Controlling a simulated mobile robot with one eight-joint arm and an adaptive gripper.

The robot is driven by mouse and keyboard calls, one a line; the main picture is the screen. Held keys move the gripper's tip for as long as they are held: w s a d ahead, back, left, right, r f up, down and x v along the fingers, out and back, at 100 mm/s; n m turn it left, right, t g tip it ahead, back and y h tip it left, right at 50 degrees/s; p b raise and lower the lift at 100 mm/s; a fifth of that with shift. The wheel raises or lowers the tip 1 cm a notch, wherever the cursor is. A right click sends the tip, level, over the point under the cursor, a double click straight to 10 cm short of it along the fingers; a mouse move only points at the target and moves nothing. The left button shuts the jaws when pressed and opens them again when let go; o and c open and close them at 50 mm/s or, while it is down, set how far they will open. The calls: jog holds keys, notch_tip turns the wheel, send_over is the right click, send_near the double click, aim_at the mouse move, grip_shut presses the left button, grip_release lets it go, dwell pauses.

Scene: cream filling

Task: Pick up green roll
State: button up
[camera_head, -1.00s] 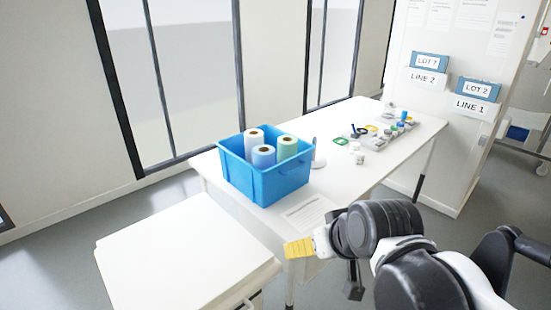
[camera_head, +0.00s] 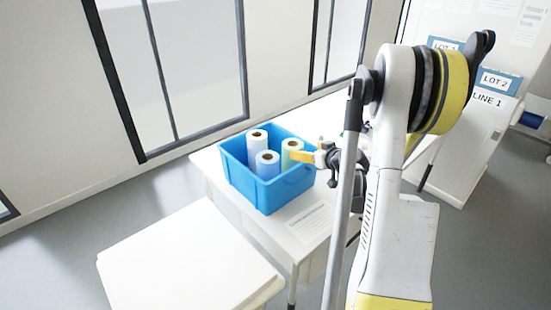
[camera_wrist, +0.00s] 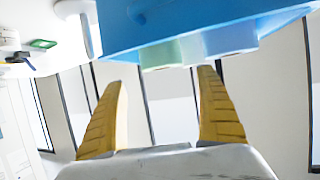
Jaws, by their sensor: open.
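The green roll (camera_head: 288,165) stands upright at the right side of the blue bin (camera_head: 270,197), beside a white roll (camera_head: 257,147) and a bluish roll (camera_head: 266,172). My gripper (camera_head: 303,156) is by the upper part of the green roll, and a yellow finger overlaps it in the head view. In the wrist view, my gripper (camera_wrist: 162,76) has two yellow fingers spread apart with nothing between them. The green roll's end (camera_wrist: 162,54) shows beyond the fingertips, below the blue bin wall (camera_wrist: 190,25). Whether a finger touches the roll I cannot tell.
The bin stands on a white table (camera_head: 212,172) with a paper sheet (camera_head: 305,223) in front of it. A white cabinet top (camera_head: 185,255) is at the lower left. In the wrist view, a green-rimmed item (camera_wrist: 42,44) lies on the table. My arm hides much of the table's right side.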

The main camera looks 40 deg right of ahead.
aim_at(297, 147)
jog(key=b+x, duration=0.1)
jog(key=x, duration=0.4)
jog(key=shift+w+f, duration=0.1)
jog(key=shift+f, duration=0.15)
jog(key=b+x, duration=0.1)
jog(key=x, duration=0.1)
jog(key=b+x, duration=0.1)
jog(key=x, duration=0.1)
jog(key=shift+w+a+f, duration=0.15)
jog(key=shift+a+f, duration=0.05)
jog(key=shift+f, duration=0.3)
jog(key=shift+w+b, duration=0.25)
jog(key=shift+b, duration=0.05)
jog(key=c, duration=1.2)
